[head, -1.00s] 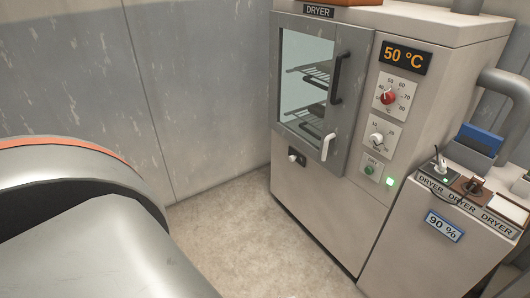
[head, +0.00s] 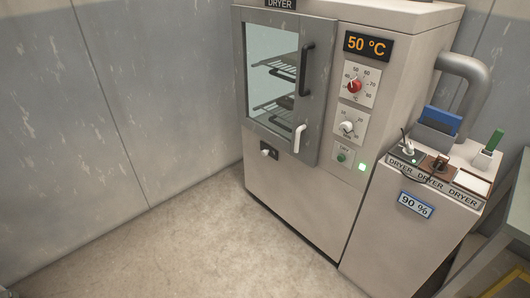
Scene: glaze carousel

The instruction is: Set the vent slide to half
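The dryer (head: 285,205) is a beige cabinet with a grey-framed glass door, which looks shut. Below the door is a small dark plate with a pale knob, which looks like the vent slide (head: 266,153). The knob sits toward the left part of the plate; any scale marks are too small to read. Neither of my grippers is in view.
A side cabinet (head: 390,235) reading 90 % stands at right. The floor (head: 210,240) in front is clear.

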